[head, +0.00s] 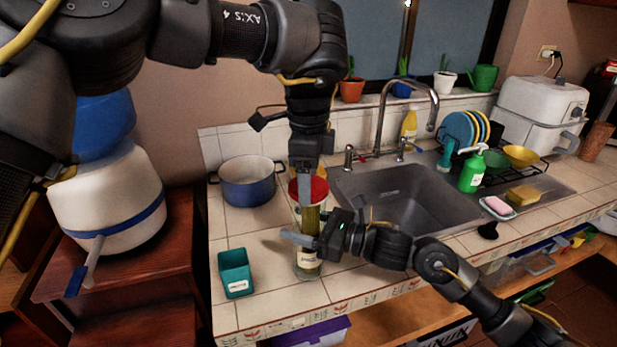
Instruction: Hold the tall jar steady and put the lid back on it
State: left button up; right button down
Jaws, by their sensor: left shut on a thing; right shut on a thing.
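The tall jar (308,268), clear with yellow-green contents and a pale label, stands upright on the tiled counter. My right gripper (300,241) reaches in from the right and is shut on the jar's middle, hiding part of it. My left gripper (306,200) points down from above and is shut, with its fingers in front of a round red thing that looks like the lid (319,189). The fingers are in line with the jar's top. They hide the middle of the red thing and the jar's mouth, so I cannot tell whether lid and jar touch.
A blue pot (248,182) stands behind to the left, and a teal cup (235,272) stands left of the jar near the front edge. The sink (400,196) with its faucet lies to the right. Bare tiles lie between cup and pot.

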pick_arm(q)
jog(key=m, duration=0.9)
jog(key=shift+m, duration=0.3)
jog(key=m, duration=1.1)
jog(key=shift+m, duration=0.4)
jog(key=o, duration=1.2)
jog(key=shift+c, duration=0.2)
notch_tip(320, 180, up, 12)
